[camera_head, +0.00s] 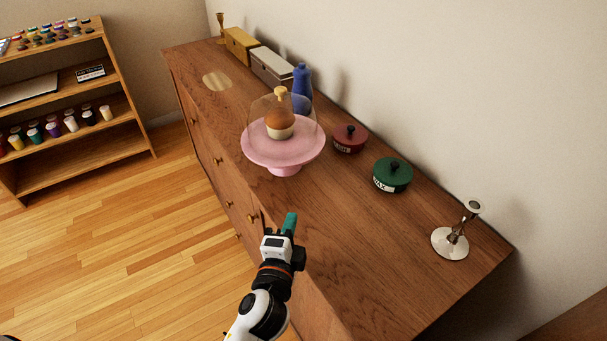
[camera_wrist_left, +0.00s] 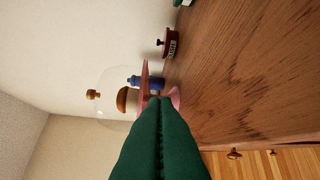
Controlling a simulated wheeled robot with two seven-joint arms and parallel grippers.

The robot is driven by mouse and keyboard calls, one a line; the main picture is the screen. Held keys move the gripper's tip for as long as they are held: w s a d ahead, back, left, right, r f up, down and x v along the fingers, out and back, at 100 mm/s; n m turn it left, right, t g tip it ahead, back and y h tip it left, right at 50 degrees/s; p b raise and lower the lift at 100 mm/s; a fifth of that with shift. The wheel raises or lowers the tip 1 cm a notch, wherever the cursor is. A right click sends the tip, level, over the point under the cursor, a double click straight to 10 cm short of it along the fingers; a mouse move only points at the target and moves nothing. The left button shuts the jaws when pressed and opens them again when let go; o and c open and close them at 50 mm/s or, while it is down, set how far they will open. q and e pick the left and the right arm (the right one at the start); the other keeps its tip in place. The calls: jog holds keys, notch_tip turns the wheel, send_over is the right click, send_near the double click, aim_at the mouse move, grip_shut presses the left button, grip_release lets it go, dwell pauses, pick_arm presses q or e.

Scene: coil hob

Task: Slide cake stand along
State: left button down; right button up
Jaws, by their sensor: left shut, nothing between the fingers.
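The pink cake stand (camera_head: 268,155) stands upright on the wooden sideboard. A clear dome with a knob (camera_head: 281,92) covers a brown-topped cake (camera_head: 280,123) on it. My left gripper (camera_head: 290,222) is shut and empty, near the sideboard's front edge, short of the stand in the head view. In the left wrist view, the shut green fingers (camera_wrist_left: 160,140) point toward the stand (camera_wrist_left: 174,98) and hide part of it. I cannot tell whether they touch it; in the head view there is a gap. My right gripper is not in view.
A blue bottle (camera_head: 302,88) stands close behind the stand. A red pot (camera_head: 350,138), a green pot (camera_head: 392,174) and a silver candlestick (camera_head: 451,242) line the wall side.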

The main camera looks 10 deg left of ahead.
pick_arm(q)
jog(key=d, duration=0.1)
jog(key=r+m, duration=0.1)
jog(key=d+m+t+h, duration=0.1)
jog(key=shift+w+d+r, duration=0.25)
jog(key=shift+w+d, duration=0.05)
jog(key=shift+w, duration=0.05)
jog(key=shift+w+d+r, duration=0.1)
jog(key=shift+w+d, duration=0.05)
jog(key=shift+w, duration=0.1)
jog(key=w+p, duration=0.1)
jog(key=w, duration=0.8)
jog(key=shift+w+p, duration=0.3)
jog(key=shift+p, duration=0.05)
jog(key=shift+w+a+p, duration=0.45)
jog(key=shift+w+a, duration=0.95)
